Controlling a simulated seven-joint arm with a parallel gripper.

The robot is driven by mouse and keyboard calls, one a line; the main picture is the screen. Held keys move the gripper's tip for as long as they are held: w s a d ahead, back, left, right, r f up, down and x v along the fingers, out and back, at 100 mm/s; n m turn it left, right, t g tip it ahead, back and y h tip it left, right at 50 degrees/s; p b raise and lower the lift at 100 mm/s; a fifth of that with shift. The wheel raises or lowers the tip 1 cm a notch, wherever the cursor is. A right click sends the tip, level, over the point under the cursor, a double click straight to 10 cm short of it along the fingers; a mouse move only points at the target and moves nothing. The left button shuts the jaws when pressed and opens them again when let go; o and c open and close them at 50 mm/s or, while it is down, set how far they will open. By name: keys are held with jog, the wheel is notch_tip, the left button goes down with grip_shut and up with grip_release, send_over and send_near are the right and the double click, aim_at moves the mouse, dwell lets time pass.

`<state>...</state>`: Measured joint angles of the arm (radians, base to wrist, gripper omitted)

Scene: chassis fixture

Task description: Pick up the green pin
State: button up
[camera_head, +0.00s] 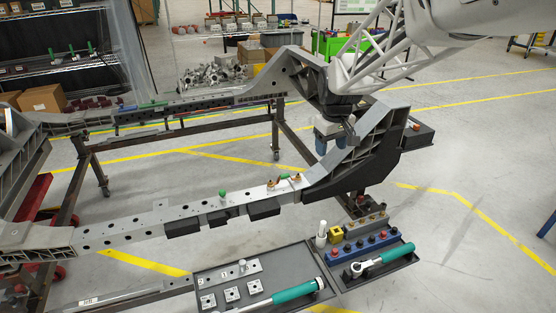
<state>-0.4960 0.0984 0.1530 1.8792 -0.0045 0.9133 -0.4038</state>
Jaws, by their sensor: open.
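A small green pin (223,194) stands on the top face of the near chassis rail (150,219), roughly midway along it. My gripper (331,149) points down with its blue-grey fingers apart, above and behind the near rail's raised right end. It is well to the right of the green pin and higher, with nothing seen between its fingers. The raised end piece hides part of the space under the gripper.
Two brass-coloured fittings (270,184) stand on the rail right of the green pin. In front are a dark tray (325,283) with plates and a green-handled tool, and another with sockets and a ratchet (383,258). The far rail (200,105) runs behind.

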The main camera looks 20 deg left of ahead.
jog(key=w+a+f+n, duration=0.25)
jog(key=a+f, duration=0.25)
jog(key=a, duration=0.6)
jog(key=n+g, duration=0.1)
jog(key=n, duration=0.4)
send_over(222, 190)
jog(key=shift+h, duration=0.3)
notch_tip(222, 190, down, 20)
jog(key=shift+w+d+r, duration=0.1)
jog(key=shift+a+f, duration=0.35)
jog(key=shift+f, duration=1.25)
jog(key=shift+f, duration=0.1)
jog(key=shift+s+d+f, duration=0.15)
jog(key=shift+f, duration=1.1)
jog(key=shift+s+d+f, duration=0.1)
jog(key=shift+f, duration=1.15)
